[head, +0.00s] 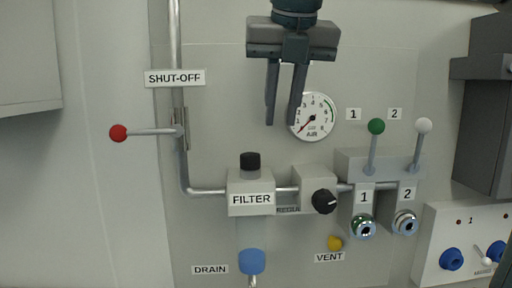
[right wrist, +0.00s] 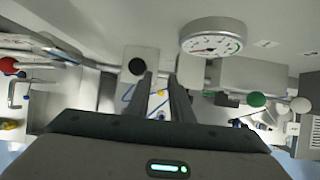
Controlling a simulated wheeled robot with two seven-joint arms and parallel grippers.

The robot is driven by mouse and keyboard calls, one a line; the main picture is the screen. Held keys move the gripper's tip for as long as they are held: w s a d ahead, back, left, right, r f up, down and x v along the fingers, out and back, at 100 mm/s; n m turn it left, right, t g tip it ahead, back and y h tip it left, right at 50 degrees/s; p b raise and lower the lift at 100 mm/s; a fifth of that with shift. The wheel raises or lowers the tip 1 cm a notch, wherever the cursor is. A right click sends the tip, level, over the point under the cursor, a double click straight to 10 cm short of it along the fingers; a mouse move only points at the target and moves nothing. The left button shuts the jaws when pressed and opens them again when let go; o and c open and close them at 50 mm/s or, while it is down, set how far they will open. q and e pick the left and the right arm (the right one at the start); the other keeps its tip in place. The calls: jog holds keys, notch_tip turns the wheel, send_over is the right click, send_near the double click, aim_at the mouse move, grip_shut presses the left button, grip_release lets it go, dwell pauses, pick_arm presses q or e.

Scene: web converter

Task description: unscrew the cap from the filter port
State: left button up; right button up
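The filter block (head: 251,182) is a light grey box labelled FILTER, mounted on the pipe at the middle of the panel. A black cap (head: 250,161) sits upright on its top. In the right wrist view the cap (right wrist: 137,66) is a dark round disc just left of my fingertips. My right gripper (head: 283,122) comes down from the top of the head view, with its two fingers apart and nothing between them. In that picture it is above and to the right of the cap, clear of it. My left gripper is not in view.
A round pressure gauge (head: 313,116) is beside my right fingers. A black regulator knob (head: 324,201) is right of the filter. The red shut-off lever (head: 118,133) stands out at left. Green (head: 376,126) and white (head: 423,125) levers stand at right. A blue drain knob (head: 252,261) is below.

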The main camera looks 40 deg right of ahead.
pick_arm(q)
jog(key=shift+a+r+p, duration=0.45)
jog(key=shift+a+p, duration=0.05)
jog(key=shift+p, duration=0.55)
